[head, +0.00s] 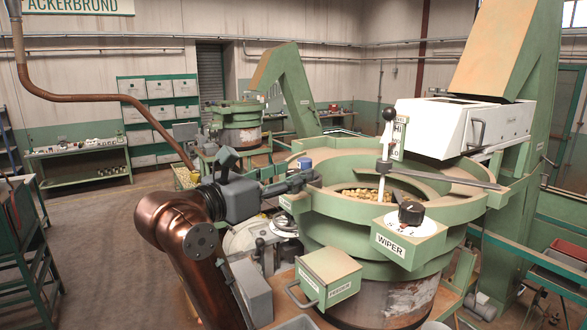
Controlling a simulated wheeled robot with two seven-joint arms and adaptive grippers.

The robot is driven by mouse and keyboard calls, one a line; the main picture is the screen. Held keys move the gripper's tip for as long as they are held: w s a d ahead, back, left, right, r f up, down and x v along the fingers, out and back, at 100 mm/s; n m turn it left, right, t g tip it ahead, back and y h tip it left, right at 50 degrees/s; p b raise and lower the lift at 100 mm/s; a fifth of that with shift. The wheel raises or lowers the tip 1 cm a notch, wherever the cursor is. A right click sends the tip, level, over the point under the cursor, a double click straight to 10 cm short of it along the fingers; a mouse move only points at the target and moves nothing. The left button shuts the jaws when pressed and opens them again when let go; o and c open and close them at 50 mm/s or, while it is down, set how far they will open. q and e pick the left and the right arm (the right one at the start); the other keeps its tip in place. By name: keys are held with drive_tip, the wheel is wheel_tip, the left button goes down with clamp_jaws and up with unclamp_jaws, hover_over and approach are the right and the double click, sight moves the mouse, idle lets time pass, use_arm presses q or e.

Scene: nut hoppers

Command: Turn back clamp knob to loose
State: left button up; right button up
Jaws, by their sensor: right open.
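A black knob (411,212) sits on a white round dial on top of the green box labelled WIPER (408,243), at the bowl's front right. The dial marks are too small to read, and I cannot tell for sure that this is the clamp knob. A small blue cap (305,163) also shows at the bowl's left rim. My right gripper (308,179) is at that left rim, just below the blue cap in the picture and well left of the black knob. It is open; I cannot tell whether it touches anything. My left gripper is not in view.
The green bowl (365,208) holds brass-coloured nuts (368,194). A white hopper (462,125) stands behind right. A green box with a handle (328,277) juts out in front.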

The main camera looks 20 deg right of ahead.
drive_tip(key=w, duration=0.1)
drive_tip(key=w+d, duration=0.1)
drive_tip(key=w+f, duration=0.1)
drive_tip(key=shift+d, duration=0.25)
drive_tip(key=shift+s+d+r, duration=0.1)
drive_tip(key=shift+s+r, duration=0.1)
drive_tip(key=shift+s, duration=0.4)
drive_tip(key=shift+s+r, duration=0.15)
drive_tip(key=shift+s, duration=0.15)
drive_tip(key=shift+w+f, duration=0.25)
drive_tip(key=shift+w, duration=0.3)
drive_tip(key=c, duration=0.5)
drive_tip(key=shift+s+r, duration=0.15)
drive_tip(key=shift+s, duration=0.15)
drive_tip(key=c, duration=0.3)
drive_tip(key=shift+w, duration=0.1)
drive_tip(key=c, duration=0.3)
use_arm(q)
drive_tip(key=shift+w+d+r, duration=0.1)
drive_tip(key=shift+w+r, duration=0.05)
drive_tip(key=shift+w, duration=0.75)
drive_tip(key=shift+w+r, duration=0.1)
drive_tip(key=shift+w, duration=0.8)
use_arm(e)
clamp_jaws()
